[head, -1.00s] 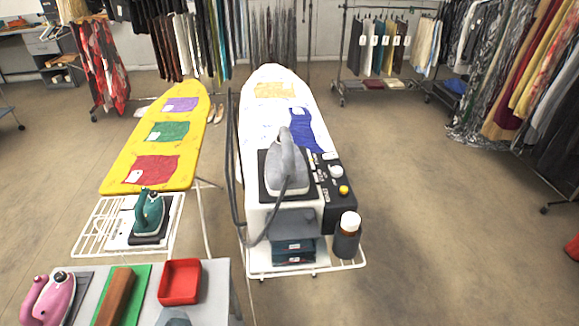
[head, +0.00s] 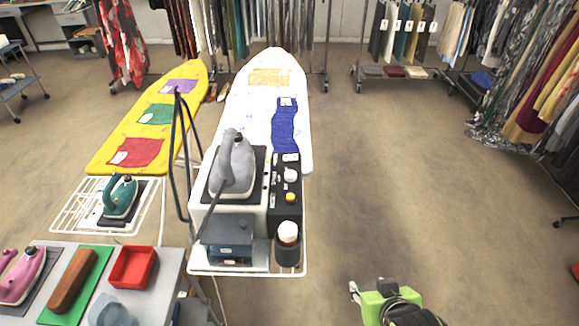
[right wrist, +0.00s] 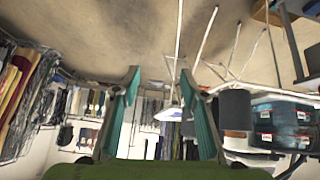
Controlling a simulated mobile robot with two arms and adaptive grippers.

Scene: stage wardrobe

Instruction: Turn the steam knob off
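The steam station stands at the near end of the white ironing board (head: 262,105). Its black control panel (head: 285,218) carries a white knob (head: 290,175) and a yellow knob (head: 290,197); their markings are too small to read. A grey iron (head: 233,168) rests on the station left of the panel. My green right gripper (head: 355,291) is at the bottom of the head view, right of the station and apart from it. In the right wrist view its two fingers (right wrist: 158,88) are spread with nothing between them. My left gripper is out of view.
A dark bottle with a white cap (head: 288,233) stands near the panel's front end. A dark hose (head: 180,140) arches left of the station. A grey table (head: 172,270) with a red tray (head: 133,267) is at the lower left. The floor (head: 390,180) to the right is clear.

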